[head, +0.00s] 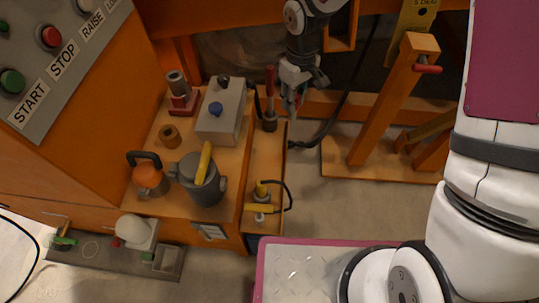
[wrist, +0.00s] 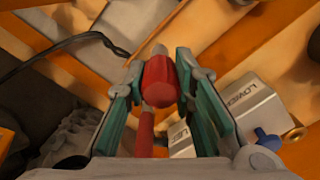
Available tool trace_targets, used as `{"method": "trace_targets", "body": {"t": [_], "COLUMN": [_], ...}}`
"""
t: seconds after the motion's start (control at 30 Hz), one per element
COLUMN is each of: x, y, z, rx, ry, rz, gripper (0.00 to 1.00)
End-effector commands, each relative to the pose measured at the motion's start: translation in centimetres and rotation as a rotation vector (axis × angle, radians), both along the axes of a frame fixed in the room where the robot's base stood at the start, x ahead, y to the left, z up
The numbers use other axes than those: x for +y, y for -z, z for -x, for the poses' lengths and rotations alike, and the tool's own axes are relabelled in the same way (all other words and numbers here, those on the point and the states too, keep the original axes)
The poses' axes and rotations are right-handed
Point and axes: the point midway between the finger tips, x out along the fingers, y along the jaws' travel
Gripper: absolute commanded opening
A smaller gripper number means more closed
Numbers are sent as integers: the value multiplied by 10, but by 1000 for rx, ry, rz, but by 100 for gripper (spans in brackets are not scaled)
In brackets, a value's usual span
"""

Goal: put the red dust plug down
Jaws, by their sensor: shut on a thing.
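The red dust plug (wrist: 160,84) is between the two teal finger pads in the wrist view, its rounded red end towards the camera and a paler tip beyond. My gripper (wrist: 161,66) is shut on it. In the head view my gripper (head: 292,104) points down above the outer edge of the orange bench, right of the grey box (head: 218,112); the plug is mostly hidden by the fingers there. It appears held in the air, though its exact height is unclear.
A red-handled tool (head: 270,92) stands close left of my gripper. A grey pot (head: 204,184), an orange can (head: 148,176) and a red-based fixture (head: 183,102) crowd the bench. A yellow-and-grey fitting (head: 262,196) sits on the narrow side shelf. A black cable runs nearby.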

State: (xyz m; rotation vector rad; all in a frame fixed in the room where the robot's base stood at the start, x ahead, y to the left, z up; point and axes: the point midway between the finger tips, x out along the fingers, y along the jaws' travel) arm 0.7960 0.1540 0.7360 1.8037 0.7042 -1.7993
Motion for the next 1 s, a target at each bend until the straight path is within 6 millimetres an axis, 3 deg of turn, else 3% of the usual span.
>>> {"method": "trace_targets", "body": {"t": [0.03, 0.1, 0.3, 0.47, 0.73, 1.0], "x": [19, 38, 67, 72, 72, 71], "y": [26, 48, 84, 99, 144, 171], "z": [1, 2, 7, 8, 9, 9], "rx": [3, 2, -2, -3, -1, -1], "ry": [-77, -165, -314, -342, -340, -338], "rz": [2, 5, 12, 13, 13, 13], "gripper": [5, 5, 4, 4, 4, 4]}}
